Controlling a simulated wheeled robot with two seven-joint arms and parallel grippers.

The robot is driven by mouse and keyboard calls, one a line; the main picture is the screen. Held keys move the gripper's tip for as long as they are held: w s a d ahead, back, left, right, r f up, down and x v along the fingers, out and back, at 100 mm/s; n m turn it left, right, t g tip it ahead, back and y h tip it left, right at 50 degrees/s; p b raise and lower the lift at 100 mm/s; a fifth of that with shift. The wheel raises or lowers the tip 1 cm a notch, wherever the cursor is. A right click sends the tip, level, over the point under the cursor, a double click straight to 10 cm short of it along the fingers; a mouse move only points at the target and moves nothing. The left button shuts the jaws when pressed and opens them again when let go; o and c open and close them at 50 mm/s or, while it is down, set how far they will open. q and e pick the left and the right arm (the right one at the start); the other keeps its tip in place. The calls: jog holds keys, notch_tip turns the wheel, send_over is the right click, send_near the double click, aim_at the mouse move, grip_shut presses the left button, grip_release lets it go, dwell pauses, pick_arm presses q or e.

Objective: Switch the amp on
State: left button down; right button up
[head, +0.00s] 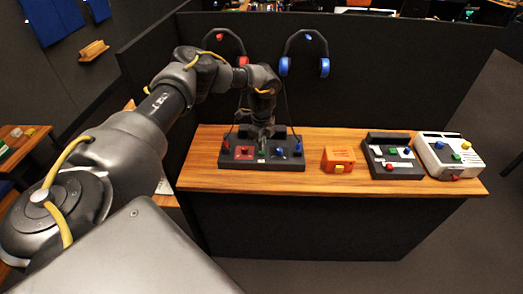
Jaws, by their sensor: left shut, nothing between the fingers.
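A dark box (240,160) with a red patch, a blue patch and several small knobs sits at the left of the wooden counter. Cables run down to it from the headphones, so it looks like the amp, though no label is readable. My left gripper (263,143) is shut and empty, pointing down over the middle of this box. My right gripper is not in view.
Red headphones (243,61) and blue headphones (284,66) hang on the dark partition behind. To the right on the counter (330,186) stand an orange box (334,155), a black panel (397,171) and a white panel (470,160) with coloured buttons. The counter's front strip is clear.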

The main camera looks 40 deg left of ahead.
aim_at(261, 153)
pick_arm(q)
jog(key=shift+s+f+b, duration=0.1)
jog(key=shift+f+b, duration=0.5)
jog(key=shift+f, duration=0.5)
dwell(0.7)
jog(key=shift+r, duration=0.15)
jog(key=shift+r+p, duration=0.8)
jog(key=shift+p, duration=0.25)
notch_tip(261, 153, up, 5)
jog(key=p, duration=0.4)
jog(key=shift+r+p, duration=0.1)
jog(key=shift+p, duration=0.25)
